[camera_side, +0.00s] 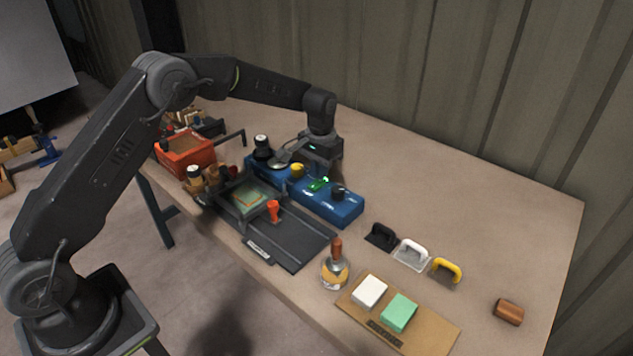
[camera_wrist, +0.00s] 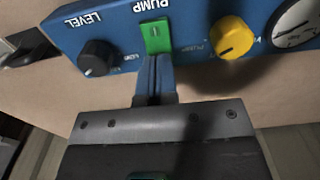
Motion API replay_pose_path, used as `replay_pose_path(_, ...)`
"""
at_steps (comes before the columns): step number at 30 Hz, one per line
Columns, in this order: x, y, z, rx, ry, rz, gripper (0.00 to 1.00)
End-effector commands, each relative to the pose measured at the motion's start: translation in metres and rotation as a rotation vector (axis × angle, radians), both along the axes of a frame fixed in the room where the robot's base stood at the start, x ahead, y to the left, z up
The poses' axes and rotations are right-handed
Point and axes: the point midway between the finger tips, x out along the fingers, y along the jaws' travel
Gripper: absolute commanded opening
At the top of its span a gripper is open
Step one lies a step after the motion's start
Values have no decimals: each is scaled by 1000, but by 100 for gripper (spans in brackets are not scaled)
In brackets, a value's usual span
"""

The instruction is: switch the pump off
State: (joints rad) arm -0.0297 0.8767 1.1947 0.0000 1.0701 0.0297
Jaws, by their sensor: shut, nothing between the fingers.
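The pump control is a green switch (camera_wrist: 156,36) under the label PUMP on a blue panel (camera_wrist: 200,17). In the side view the blue box (camera_side: 345,212) stands on the table with a green glow (camera_side: 318,185) at the switch. My gripper (camera_wrist: 157,62) is shut and empty, its fingertips at the switch's near end in the wrist view. I cannot tell whether they touch it. In the side view my gripper (camera_side: 314,172) is low over the box. Which way the switch is tilted is not clear.
A black LEVEL knob (camera_wrist: 98,56), a yellow knob (camera_wrist: 232,37) and a gauge (camera_wrist: 298,24) flank the switch. A dark tray (camera_side: 290,240) lies in front of the box. A bottle (camera_side: 335,270) and handled tools (camera_side: 412,252) are nearby. The table's back right is clear.

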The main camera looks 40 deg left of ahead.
Motion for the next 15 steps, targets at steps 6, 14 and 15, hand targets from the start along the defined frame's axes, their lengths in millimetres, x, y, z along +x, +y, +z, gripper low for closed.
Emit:
replay_pose_path(6,0,0,-3,0,0,0,0)
replay_pose_path(14,0,0,-7,0,1,0,0)
replay_pose_path(15,0,0,-8,0,1,0,0)
